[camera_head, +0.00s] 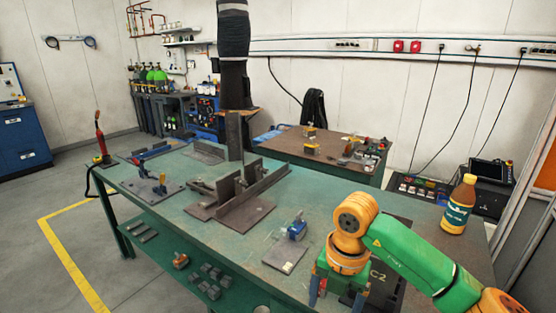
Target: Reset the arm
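My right arm, with orange joints and a green link, reaches in from the lower right. Its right gripper (336,299) points down over the front right of the green workbench (170,205). The two fingers stand apart, so it looks open, with nothing visible between them; the fingertips are close to the bottom edge of the view. A dark plate marked "C2" (378,277) is partly hidden behind the gripper. My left arm and gripper are not in view.
A metal plate with a blue clamp (296,230) lies left of my gripper. Steel angle fixtures (238,194) stand mid-bench. A second table (300,146) is behind. Bare bench top lies at the left front.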

